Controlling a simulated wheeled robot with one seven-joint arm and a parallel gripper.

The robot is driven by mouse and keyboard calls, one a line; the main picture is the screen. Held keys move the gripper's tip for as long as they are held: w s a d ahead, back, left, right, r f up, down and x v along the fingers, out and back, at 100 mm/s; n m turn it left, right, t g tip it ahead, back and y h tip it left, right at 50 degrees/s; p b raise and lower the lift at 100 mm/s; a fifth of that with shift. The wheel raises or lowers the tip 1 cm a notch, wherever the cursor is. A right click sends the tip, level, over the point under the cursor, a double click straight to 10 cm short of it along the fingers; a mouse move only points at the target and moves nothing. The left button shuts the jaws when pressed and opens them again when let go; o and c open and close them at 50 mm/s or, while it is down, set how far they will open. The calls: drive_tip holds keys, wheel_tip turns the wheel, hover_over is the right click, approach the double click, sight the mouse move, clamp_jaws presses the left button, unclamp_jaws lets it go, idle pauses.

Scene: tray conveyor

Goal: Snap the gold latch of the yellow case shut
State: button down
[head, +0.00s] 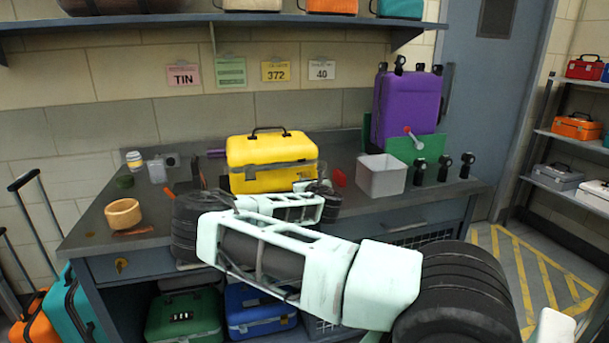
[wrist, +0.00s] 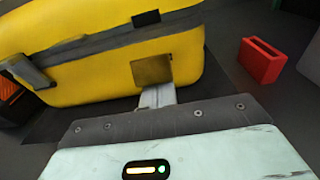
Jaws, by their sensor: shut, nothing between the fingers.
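The yellow case (head: 270,152) stands upright on the bench, lid down, with its black handle on top. In the wrist view the yellow case (wrist: 100,75) fills the upper left. The gold latch (wrist: 152,70) is a flat plate on the case's front, below the grey seam band. A small black catch piece (wrist: 146,18) sits above it at the band, apart from the plate. My gripper (wrist: 157,97) is shut and empty, its tips right at the lower edge of the gold latch; I cannot tell whether they touch. The latch is hidden in the head view.
A red block (wrist: 262,60) lies right of the case. A grey bin (head: 381,176) and several black-topped items stand further right on the bench (head: 90,232). A purple case (head: 408,105) stands behind. A tan bowl (head: 123,213) is at the left.

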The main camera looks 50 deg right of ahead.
sight(307, 172)
drive_tip(key=shift+s, duration=0.15)
drive_tip(key=shift+v, duration=1.05)
drive_tip(key=shift+a+f, duration=0.1)
drive_tip(key=shift+f, duration=0.05)
drive_tip(key=shift+r+p, duration=1.75)
drive_tip(key=shift+r, duration=0.45)
drive_tip(key=shift+f, duration=0.1)
drive_tip(key=shift+s, duration=0.1)
drive_tip(key=shift+f+v, duration=0.2)
drive_tip(key=shift+v, duration=1.75)
